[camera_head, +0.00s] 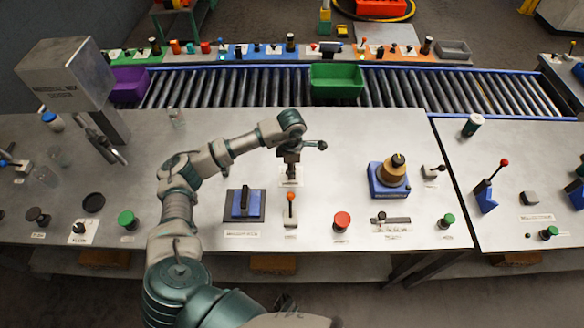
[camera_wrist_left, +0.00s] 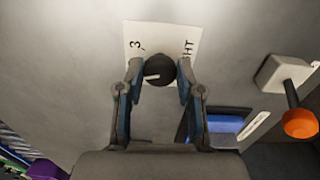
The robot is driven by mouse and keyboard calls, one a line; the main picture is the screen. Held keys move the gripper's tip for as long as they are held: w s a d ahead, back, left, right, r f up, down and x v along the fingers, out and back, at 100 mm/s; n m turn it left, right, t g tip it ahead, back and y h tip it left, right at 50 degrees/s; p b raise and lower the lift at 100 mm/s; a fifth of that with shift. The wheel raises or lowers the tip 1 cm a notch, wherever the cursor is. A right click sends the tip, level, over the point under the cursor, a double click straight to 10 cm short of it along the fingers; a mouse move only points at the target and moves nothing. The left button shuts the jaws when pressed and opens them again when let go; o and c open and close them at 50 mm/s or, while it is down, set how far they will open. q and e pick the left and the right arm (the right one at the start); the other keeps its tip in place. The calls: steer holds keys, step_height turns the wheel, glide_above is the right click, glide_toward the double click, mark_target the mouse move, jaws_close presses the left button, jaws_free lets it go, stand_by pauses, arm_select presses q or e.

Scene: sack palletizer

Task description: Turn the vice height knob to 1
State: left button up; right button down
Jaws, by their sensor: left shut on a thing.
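The black round knob (camera_wrist_left: 160,70) sits on a white label (camera_wrist_left: 133,42) in the left wrist view. Its white pointer line points left in that view. A "3" and the letters "HT" show on the label; the rest is hidden by the knob and fingers. My left gripper (camera_wrist_left: 157,80) is shut on the knob, with one finger at each side. In the head view, my left gripper (camera_head: 291,172) points down over the label (camera_head: 291,183), and the knob is mostly hidden. The blue vice-like block (camera_head: 245,203) lies left of it. My right gripper is not in view.
An orange-tipped lever (camera_head: 291,198) stands close in front of the gripper. A red button (camera_head: 342,220) and a blue base with a brown, black-topped part (camera_head: 389,178) are to the right. A roller conveyor (camera_head: 230,88) with a green bin (camera_head: 336,81) runs behind.

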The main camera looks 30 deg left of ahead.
arm_select(q)
steer(key=shift+s+a+f+n, duration=0.1)
steer(key=shift+a+f+n, duration=0.05)
steer(key=shift+n, duration=0.15)
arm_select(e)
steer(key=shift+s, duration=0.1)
arm_select(q)
steer(key=shift+n+p, duration=0.3)
steer(key=shift+n, duration=1.1)
steer(key=shift+f+n+p, duration=0.1)
steer(key=shift+n+p, duration=0.75)
steer(key=shift+n, duration=1.95)
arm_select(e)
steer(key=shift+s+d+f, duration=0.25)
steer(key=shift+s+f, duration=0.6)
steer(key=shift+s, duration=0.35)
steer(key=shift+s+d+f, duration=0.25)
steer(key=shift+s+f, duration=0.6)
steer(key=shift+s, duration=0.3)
arm_select(q)
steer(key=o, duration=1.1)
steer(key=shift+s, duration=0.1)
steer(key=shift+o, duration=0.2)
steer(key=shift+a, duration=0.1)
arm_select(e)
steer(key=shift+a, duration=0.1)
